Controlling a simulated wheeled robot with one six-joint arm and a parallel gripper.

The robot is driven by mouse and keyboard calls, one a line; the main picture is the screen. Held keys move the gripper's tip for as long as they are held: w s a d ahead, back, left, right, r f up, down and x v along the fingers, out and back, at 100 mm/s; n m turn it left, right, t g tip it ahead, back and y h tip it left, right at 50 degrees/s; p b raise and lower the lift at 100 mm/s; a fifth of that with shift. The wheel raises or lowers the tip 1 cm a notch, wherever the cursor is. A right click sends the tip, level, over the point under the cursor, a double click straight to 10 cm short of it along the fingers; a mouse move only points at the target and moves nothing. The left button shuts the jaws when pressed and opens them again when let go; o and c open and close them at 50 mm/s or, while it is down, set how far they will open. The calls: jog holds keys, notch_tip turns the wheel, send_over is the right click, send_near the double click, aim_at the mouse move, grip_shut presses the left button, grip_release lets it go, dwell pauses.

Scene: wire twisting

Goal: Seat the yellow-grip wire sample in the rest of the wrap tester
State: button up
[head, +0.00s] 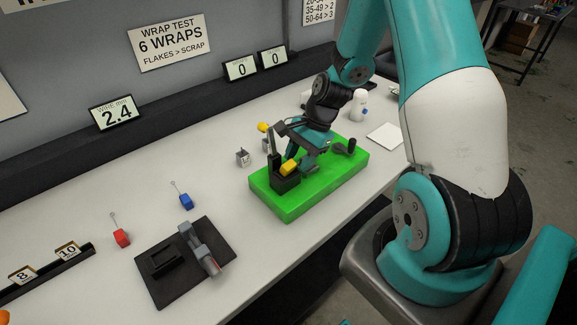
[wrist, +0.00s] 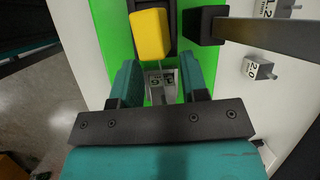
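The wrap tester is a bright green base (head: 345,172) with a black block (head: 284,184) and a dark upright lever at its left end. The yellow grip (head: 289,168) of the wire sample sits at the top of that black block. In the wrist view the yellow grip (wrist: 150,36) lies just beyond my fingertips, over a black part. Its wire cannot be made out, and how deep it sits is unclear. My gripper (head: 303,157) is low over the green base, beside the grip.
A dark lever (wrist: 275,33) crosses the wrist view at right, near a small metal block (wrist: 258,70) marked 2.0. Red (head: 121,238) and blue (head: 186,201) wire samples stand left, near a black mat (head: 160,290) with a tool.

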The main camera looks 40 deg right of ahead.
grip_shut()
jog(key=shift+r, duration=0.1)
notch_tip(320, 180, up, 19)
notch_tip(320, 180, down, 11)
jog(key=m+g+p, duration=0.1)
jog(key=p, duration=0.5)
jog(key=shift+r+m, duration=0.15)
jog(key=shift+m, duration=0.25)
jog(key=shift+a, duration=0.1)
